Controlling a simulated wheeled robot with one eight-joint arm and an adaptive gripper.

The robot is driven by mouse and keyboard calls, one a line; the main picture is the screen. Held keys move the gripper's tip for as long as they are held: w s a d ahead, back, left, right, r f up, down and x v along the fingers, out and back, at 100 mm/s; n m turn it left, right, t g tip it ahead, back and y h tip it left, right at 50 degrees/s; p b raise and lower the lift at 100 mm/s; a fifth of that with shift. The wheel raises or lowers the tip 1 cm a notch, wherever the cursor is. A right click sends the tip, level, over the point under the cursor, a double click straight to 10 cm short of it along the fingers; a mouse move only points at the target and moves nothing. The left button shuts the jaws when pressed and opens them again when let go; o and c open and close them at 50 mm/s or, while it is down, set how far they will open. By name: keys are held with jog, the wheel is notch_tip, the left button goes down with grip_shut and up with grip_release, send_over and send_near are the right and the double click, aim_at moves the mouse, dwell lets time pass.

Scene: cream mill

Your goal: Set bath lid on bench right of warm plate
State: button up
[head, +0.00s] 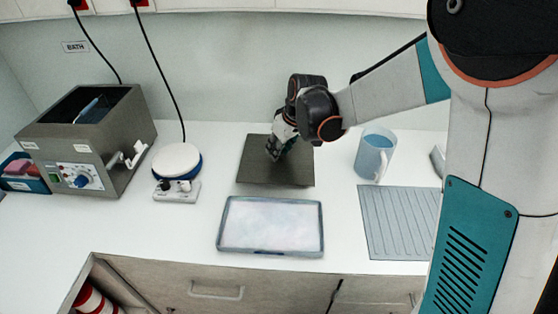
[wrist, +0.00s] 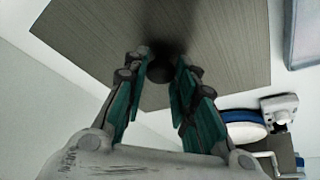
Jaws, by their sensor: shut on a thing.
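The bath lid (head: 290,176) is a flat dark grey square to the right of the warm plate (head: 178,160), a white disc with a blue rim on a small white base. My gripper (head: 275,151) points down at the lid's middle. In the wrist view my gripper (wrist: 160,75) is shut on the dark round knob of the lid (wrist: 215,40). The lid looks level; I cannot tell whether it touches the bench (head: 340,225). The bath (head: 118,160) stands at the left, open on top. The warm plate also shows in the wrist view (wrist: 243,131).
A pale tray (head: 270,252) lies just in front of the lid. A blue-filled mug (head: 374,155) and a ridged grey mat (head: 395,222) are to the right. A blue box (head: 25,185) is at the far left. Bench between warm plate and lid is clear.

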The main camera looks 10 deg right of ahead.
jog(key=shift+f+b, duration=0.7)
jog(key=shift+f, duration=1.35)
jog(key=shift+f, duration=0.1)
jog(key=o, duration=1)
